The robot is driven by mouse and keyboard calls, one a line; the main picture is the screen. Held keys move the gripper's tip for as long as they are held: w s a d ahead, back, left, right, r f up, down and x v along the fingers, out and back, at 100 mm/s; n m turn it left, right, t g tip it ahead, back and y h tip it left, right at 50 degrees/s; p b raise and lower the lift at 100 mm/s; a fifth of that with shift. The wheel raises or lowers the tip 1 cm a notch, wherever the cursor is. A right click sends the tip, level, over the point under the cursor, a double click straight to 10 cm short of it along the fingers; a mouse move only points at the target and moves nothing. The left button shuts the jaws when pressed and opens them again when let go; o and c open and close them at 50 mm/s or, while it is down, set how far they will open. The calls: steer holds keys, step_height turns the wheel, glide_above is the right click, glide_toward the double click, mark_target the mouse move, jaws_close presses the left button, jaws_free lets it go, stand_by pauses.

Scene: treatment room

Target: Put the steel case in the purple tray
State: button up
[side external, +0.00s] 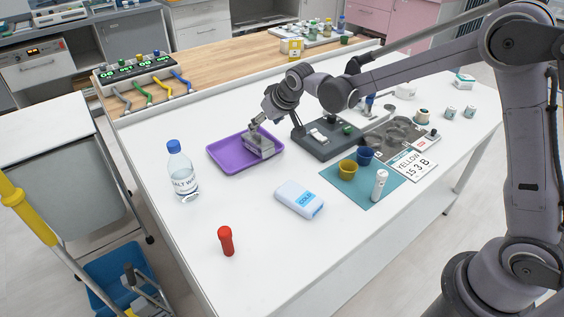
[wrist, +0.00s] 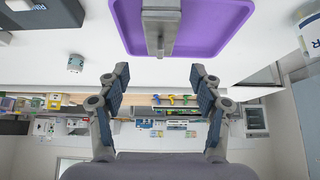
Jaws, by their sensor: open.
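The steel case (side external: 262,147) is a small grey metal box at the right part of the purple tray (side external: 222,158). In the wrist view the case (wrist: 161,14) lies over the tray's floor (wrist: 215,22), and a narrow grey part reaches to the tray's rim. I cannot tell whether the case rests fully on the floor. My gripper (wrist: 159,82) is open, its two fingers wide apart with nothing between them. In the side view my gripper (side external: 254,126) is just above and beside the case, partly overlapping it.
A dark grey device (side external: 327,139) stands right of the tray, close to my wrist. A water bottle (side external: 183,171) stands at the left. A blue-white pack (side external: 299,199), a red tube (side external: 226,241) and a teal mat (side external: 354,187) with cups are nearer. The front table is mostly clear.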

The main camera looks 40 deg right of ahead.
steer(key=s+d+r, duration=0.2)
steer(key=s+r, duration=0.2)
steer(key=s, duration=0.4)
steer(key=s+d+r, duration=0.2)
steer(key=s+r, duration=0.2)
steer(key=s, duration=0.5)
steer(key=s+d+f, duration=0.2)
steer(key=s, duration=1.2)
steer(key=shift+s+f, duration=0.3)
steer(key=shift+f, duration=0.1)
